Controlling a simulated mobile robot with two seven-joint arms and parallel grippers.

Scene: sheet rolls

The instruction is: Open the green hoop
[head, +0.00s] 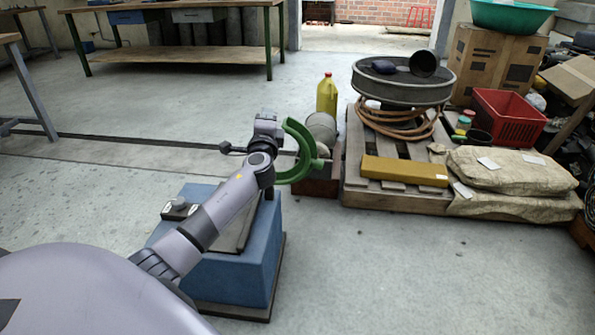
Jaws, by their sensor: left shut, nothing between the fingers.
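The green hoop (308,150) is a thick curved band standing up at the right side of the blue machine (242,285), in the middle of the head view. It bows to the right, with a small green knob on its outer edge. My left arm reaches across the machine from the lower left. My left gripper (268,128) is shut and empty, just left of the hoop's upper part. I cannot tell whether it touches the hoop. My arm hides part of the machine's top and any rolls there. My right gripper is not in view.
A dark control box (180,209) sits on the machine's left side. Behind it are a yellow bottle (327,95) and a wooden pallet (395,198) with sacks and a round sieve (402,90). A workbench (175,54) stands at the back. The floor right of the machine is clear.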

